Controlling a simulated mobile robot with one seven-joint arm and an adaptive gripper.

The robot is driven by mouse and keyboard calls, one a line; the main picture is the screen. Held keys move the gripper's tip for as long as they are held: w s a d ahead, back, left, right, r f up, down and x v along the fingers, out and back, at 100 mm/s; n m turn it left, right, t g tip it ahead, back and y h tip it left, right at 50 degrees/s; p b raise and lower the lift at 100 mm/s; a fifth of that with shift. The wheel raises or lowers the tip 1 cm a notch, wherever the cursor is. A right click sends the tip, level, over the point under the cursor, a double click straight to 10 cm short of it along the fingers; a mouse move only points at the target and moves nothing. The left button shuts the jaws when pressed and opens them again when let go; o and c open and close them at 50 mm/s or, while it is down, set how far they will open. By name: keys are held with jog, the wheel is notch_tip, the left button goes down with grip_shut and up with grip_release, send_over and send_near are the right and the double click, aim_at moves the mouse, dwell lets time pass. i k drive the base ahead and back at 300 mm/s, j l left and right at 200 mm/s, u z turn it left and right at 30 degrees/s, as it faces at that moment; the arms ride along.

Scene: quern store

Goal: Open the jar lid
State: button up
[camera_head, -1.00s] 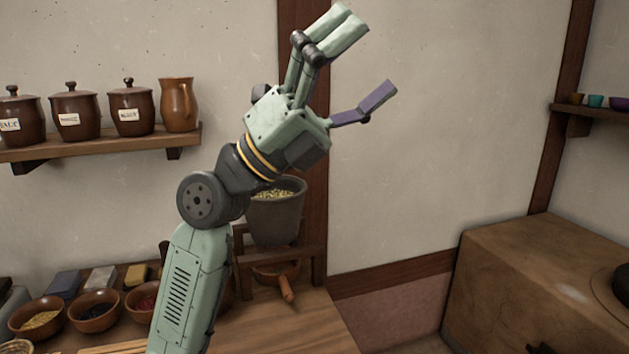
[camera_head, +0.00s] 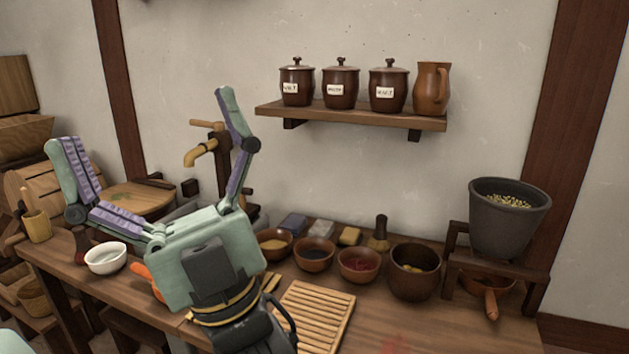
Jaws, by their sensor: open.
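Three brown lidded jars stand on the wall shelf (camera_head: 350,115): a left jar (camera_head: 296,86), a middle jar (camera_head: 340,90) and a right jar (camera_head: 387,91). Each has a pale label and a knobbed lid that sits on it. The labels are too small to read surely. My gripper (camera_head: 150,125) is open and empty, its fingers spread wide and pointing up. It is left of the shelf in the picture, over the workbench, and apart from the jars. My gripper hides part of the bench and the tap's base.
A brown jug (camera_head: 432,89) stands right of the jars. The workbench (camera_head: 380,325) holds a white bowl (camera_head: 105,258), several small bowls, a slatted board (camera_head: 312,312) and a grey pot (camera_head: 507,215) on a stand. A wooden tap (camera_head: 207,150) rises behind my gripper. The wall above the shelf is clear.

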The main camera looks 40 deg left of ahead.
aim_at(140, 195)
jog(key=u, duration=2.3)
jog(key=i+u, duration=0.1)
jog(key=i, duration=1)
